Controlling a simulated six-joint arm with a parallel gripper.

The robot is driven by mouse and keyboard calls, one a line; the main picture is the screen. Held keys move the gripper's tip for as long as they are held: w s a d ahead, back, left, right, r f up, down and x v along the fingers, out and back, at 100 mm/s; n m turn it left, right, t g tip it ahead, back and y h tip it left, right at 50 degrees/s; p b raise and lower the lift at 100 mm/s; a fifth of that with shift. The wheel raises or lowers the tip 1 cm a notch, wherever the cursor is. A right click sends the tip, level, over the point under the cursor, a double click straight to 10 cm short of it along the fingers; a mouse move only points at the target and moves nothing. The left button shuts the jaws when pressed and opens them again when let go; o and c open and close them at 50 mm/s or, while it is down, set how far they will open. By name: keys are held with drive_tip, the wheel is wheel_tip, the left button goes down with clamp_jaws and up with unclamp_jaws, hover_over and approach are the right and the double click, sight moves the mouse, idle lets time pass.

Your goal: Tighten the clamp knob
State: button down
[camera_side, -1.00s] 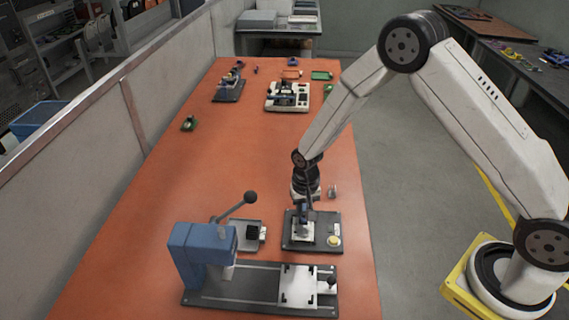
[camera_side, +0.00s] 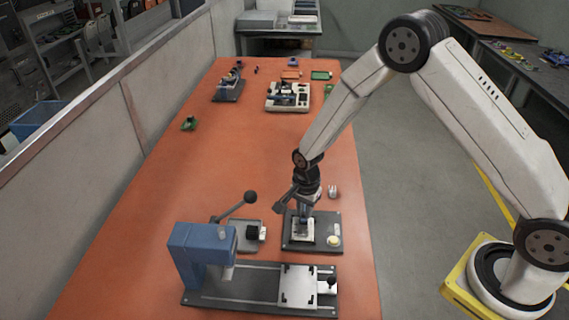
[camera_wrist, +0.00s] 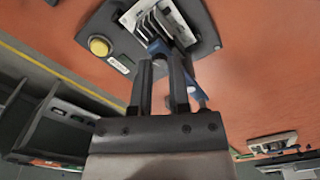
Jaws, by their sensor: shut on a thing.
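A dark plate (camera_side: 329,225) carries a white block (camera_side: 302,229) and a round yellow button. It also shows in the wrist view (camera_wrist: 204,22), with the button (camera_wrist: 99,46) at left. My gripper (camera_side: 304,211) is low over the block, pointing down. In the wrist view my two dark fingers (camera_wrist: 163,70) close at a blue part (camera_wrist: 158,46) beside the ridged white block (camera_wrist: 160,20). The fingers partly hide this part, and I cannot tell its full shape.
The blue press (camera_side: 190,252) with its raised black-ball lever (camera_side: 250,197) stands in front and left. A grey tray with a black piece (camera_side: 253,232) lies left of the plate. Several fixtures stand at the far end.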

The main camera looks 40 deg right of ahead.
sight(304, 213)
drive_tip(key=shift+w+r+m, duration=0.1)
drive_tip(key=shift+r+m, duration=0.05)
drive_tip(key=shift+m, duration=0.15)
drive_tip(key=c, duration=0.6)
unclamp_jaws()
drive_tip(key=shift+r, duration=3.85)
